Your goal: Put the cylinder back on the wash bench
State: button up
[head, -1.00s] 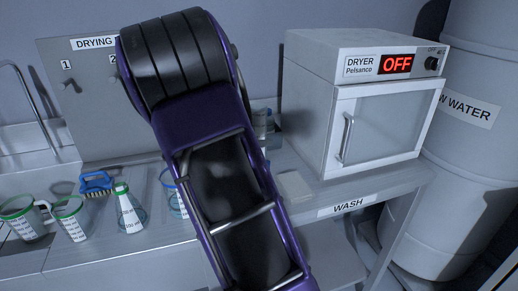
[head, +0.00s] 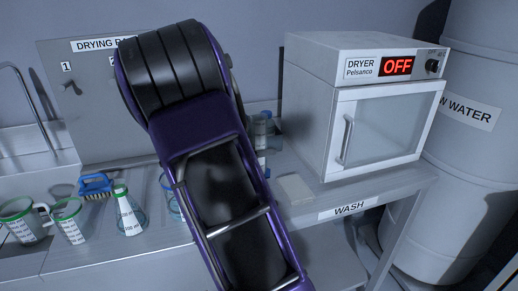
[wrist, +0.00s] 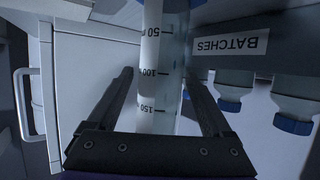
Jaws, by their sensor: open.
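In the wrist view a clear graduated cylinder (wrist: 156,80) with a white scale marked 50, 100 and 150 stands between the two fingers of my gripper (wrist: 161,76). The fingers are open, one on each side of it, with visible gaps. Its ends run out of view or behind the gripper body. The wash bench (head: 386,190) carries a WASH label on its front edge in the head view. My arm covers the middle of the head view and hides my gripper; I cannot pick out the cylinder there.
A dryer (head: 365,115) reading OFF stands on the bench. A flask (head: 128,212), jugs (head: 68,222) and a blue brush (head: 96,185) sit at left. A pale flat block (head: 295,188) lies by the dryer. In the wrist view, blue-capped bottles (wrist: 234,90) are beside a BATCHES label (wrist: 229,44).

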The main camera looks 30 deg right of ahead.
jog(key=p+v, duration=0.2)
jog(key=v, duration=1)
jog(key=shift+a, duration=0.1)
